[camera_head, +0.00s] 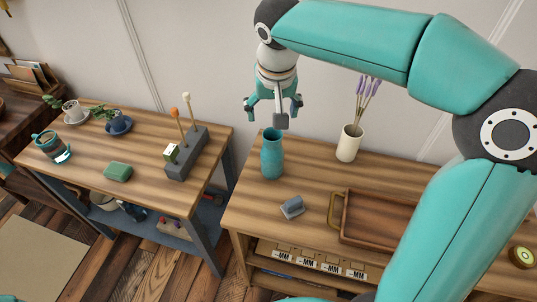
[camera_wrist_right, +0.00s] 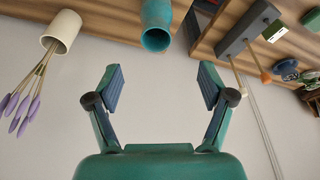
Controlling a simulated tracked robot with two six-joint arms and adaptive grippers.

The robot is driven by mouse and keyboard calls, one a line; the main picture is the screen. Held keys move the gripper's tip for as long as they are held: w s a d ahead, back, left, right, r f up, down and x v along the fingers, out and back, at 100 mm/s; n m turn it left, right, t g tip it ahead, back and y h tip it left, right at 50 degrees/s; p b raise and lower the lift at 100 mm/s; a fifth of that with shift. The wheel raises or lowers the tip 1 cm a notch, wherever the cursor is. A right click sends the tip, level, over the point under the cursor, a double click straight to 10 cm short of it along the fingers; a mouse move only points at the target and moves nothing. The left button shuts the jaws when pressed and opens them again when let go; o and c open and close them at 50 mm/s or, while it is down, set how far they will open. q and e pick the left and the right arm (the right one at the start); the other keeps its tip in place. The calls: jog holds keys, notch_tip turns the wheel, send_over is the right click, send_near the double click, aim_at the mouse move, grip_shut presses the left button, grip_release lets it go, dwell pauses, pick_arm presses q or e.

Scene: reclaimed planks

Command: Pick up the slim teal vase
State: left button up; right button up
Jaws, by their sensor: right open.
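The slim teal vase (camera_head: 271,155) stands upright near the left end of the right-hand wooden table. My right gripper (camera_head: 272,117) hangs above the vase in the head view, with its fingers apart and nothing between them. In the right wrist view, the vase (camera_wrist_right: 156,22) shows at the top centre with its mouth facing the gripper. The open fingers of the right gripper (camera_wrist_right: 156,88) are spread wide below it in that picture, apart from the vase. My left gripper is in neither view.
A cream vase with lavender (camera_head: 349,143) stands to the right of the teal vase. A grey-blue block (camera_head: 292,207) and a brown tray (camera_head: 339,232) lie nearer the front. The left table holds a grey stand (camera_head: 186,165), a green block (camera_head: 118,172) and a mug (camera_head: 55,149). A gap separates the tables.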

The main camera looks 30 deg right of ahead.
send_near(272, 139)
jog(key=f, duration=0.1)
jog(key=s+a+f, duration=0.1)
jog(key=f, duration=0.1)
jog(key=shift+a, duration=0.2)
jog(key=x, duration=0.3)
jog(key=d+x, duration=0.1)
jog(key=x, duration=0.1)
jog(key=shift+w, duration=0.25)
jog(key=shift+c, duration=0.2)
jog(key=shift+r, duration=0.1)
grip_shut()
